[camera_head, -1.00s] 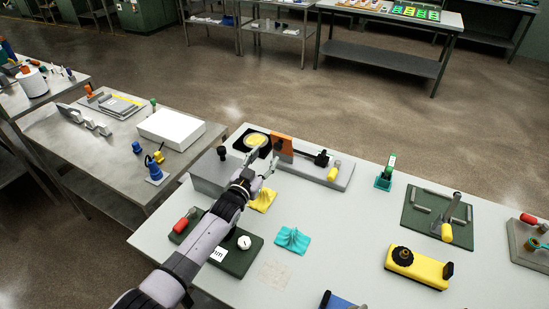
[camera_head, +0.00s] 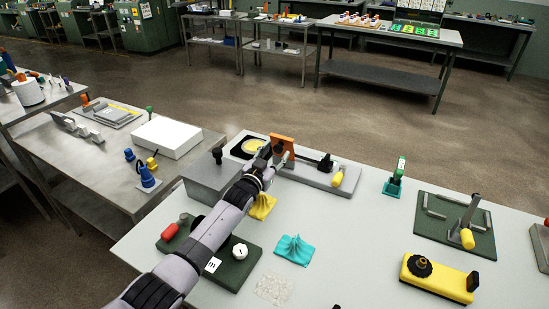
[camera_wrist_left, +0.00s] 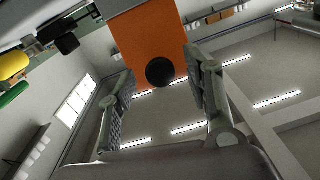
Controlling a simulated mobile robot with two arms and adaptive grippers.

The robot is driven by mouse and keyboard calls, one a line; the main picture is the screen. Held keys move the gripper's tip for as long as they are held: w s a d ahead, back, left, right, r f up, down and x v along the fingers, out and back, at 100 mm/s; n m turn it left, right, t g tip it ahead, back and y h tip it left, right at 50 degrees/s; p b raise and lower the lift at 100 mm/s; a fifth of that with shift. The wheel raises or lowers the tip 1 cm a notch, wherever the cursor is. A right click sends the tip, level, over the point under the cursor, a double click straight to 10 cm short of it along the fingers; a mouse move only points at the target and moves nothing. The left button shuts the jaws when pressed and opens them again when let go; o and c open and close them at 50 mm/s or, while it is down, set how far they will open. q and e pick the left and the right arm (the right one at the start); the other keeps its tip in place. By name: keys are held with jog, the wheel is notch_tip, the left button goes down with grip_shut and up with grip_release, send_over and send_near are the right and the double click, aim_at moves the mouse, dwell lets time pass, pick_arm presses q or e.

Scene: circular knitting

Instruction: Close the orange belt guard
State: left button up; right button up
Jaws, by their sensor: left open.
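The orange belt guard (camera_head: 283,142) stands upright at the left end of a long grey fixture (camera_head: 312,178), near the far edge of the table. My left gripper (camera_head: 274,156) is open, close in front of the guard and partly covering it. In the left wrist view the orange guard (camera_wrist_left: 150,42) fills the upper middle. Its round black knob (camera_wrist_left: 160,72) lies between the two spread fingers of my left gripper (camera_wrist_left: 160,90). I cannot tell whether a finger touches the guard. My right gripper is out of view.
A grey box (camera_head: 207,178) and a black plate with a yellow disc (camera_head: 250,146) lie left of the fixture. A yellow cloth (camera_head: 262,206) and a teal cloth (camera_head: 294,249) lie nearer. A black lever with a yellow handle (camera_head: 337,179) is on the fixture's right.

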pick_arm(q)
jog(key=shift+c, duration=0.5)
grip_shut()
dwell(0.4)
